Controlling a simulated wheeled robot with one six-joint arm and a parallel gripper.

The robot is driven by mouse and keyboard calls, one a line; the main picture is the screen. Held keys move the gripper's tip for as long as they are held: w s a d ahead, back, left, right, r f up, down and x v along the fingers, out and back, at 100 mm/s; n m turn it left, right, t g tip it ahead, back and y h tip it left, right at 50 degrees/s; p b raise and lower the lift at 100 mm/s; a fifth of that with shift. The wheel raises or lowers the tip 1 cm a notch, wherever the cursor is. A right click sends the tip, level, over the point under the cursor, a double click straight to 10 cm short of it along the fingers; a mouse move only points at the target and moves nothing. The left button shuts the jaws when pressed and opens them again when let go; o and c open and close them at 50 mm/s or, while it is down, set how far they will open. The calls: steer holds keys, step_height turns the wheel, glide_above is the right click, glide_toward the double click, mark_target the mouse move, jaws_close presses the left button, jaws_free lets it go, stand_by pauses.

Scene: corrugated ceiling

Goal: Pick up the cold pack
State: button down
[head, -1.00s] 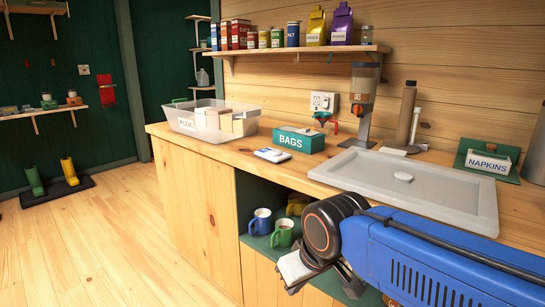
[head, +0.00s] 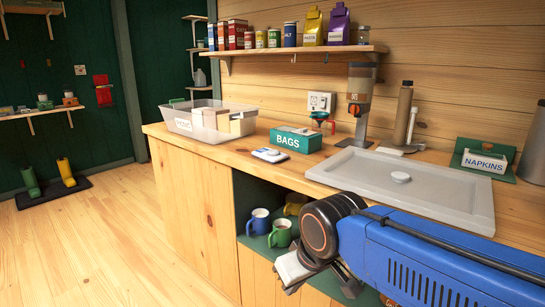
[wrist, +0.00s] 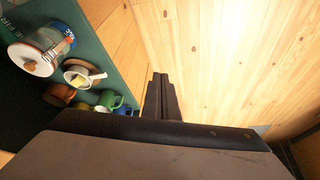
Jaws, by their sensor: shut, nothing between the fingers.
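A small flat white pack with blue markings (head: 269,155), which looks like the cold pack, lies on the wooden counter in front of the green BAGS box. My gripper (head: 287,283) is low in front of the counter, beside the open shelf with mugs, below and apart from the pack. In the wrist view, my gripper's dark fingers (wrist: 161,97) are together with nothing between them. The pack does not show in the wrist view.
The BAGS box (head: 296,140) stands right behind the pack, and a clear bin (head: 182,124) stands to its left. A grey lidded basin (head: 440,195) is to the right.

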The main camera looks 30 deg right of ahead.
steer(key=c, duration=1.8)
jaws_free()
steer(key=shift+w+r, duration=0.15)
steer(key=shift+r, duration=0.05)
steer(key=o, duration=1.8)
steer(key=w+d+r+n, duration=0.1)
steer(key=w+r+n, duration=0.3)
steer(key=w+r, duration=0.3)
steer(key=shift+d+r+g+h, duration=0.2)
steer(key=shift+r+g+h, duration=0.15)
steer(key=shift+r, duration=0.6)
step_height(320, 180, up, 24)
steer(key=f+n+g+h, duration=0.1)
steer(key=n+g+h, duration=0.25)
steer(key=n, duration=1.35)
glide_above(262, 153)
steer(key=s+a, duration=0.3)
steer(key=a, duration=0.1)
steer(key=shift+t, duration=0.3)
steer(key=x, duration=1.6)
